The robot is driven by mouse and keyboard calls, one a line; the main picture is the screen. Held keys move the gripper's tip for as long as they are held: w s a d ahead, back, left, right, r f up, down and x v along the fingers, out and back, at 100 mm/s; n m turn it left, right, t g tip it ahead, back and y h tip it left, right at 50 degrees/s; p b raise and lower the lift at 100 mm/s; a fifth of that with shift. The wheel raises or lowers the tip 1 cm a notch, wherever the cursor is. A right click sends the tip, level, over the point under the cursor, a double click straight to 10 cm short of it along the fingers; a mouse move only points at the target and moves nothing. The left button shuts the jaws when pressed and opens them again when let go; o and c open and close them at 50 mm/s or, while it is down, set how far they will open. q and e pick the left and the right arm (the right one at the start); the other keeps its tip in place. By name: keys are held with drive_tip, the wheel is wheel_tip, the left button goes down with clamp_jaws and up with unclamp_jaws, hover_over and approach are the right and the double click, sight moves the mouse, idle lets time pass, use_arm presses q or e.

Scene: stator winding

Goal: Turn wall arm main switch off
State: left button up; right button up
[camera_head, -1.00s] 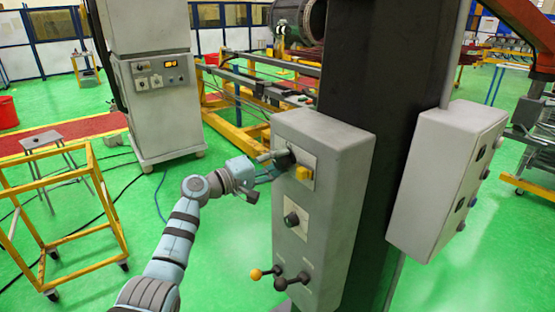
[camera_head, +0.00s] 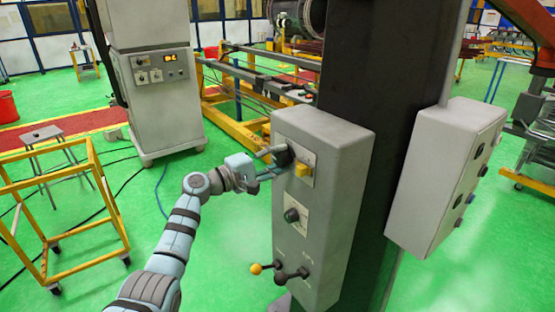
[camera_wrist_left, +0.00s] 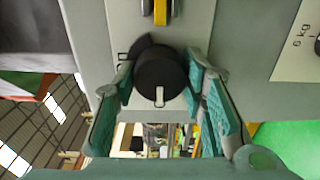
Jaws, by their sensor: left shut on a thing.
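The main switch is a round black knob (camera_wrist_left: 161,78) with a light pointer mark, on a pale plate at the top of the grey wall control box (camera_head: 335,215). In the head view the knob (camera_head: 284,156) is partly covered by my gripper. My left gripper (camera_head: 270,163) reaches it from the left. In the left wrist view the two teal fingers (camera_wrist_left: 161,88) stand on either side of the knob and are shut on it. A yellow part (camera_head: 302,169) sits beside the knob on the same plate. My right gripper is not in view.
Lower on the box are a second black knob (camera_head: 292,215) and a lever with a yellow ball (camera_head: 256,268). The box is by a dark column (camera_head: 375,75); another grey box (camera_head: 437,185) is at right. A yellow frame cart (camera_head: 105,195) stands left.

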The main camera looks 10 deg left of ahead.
use_arm(q)
drive_tip(key=o, duration=1.2)
drive_tip(key=shift+c, duration=0.2)
drive_tip(key=v, duration=1.2)
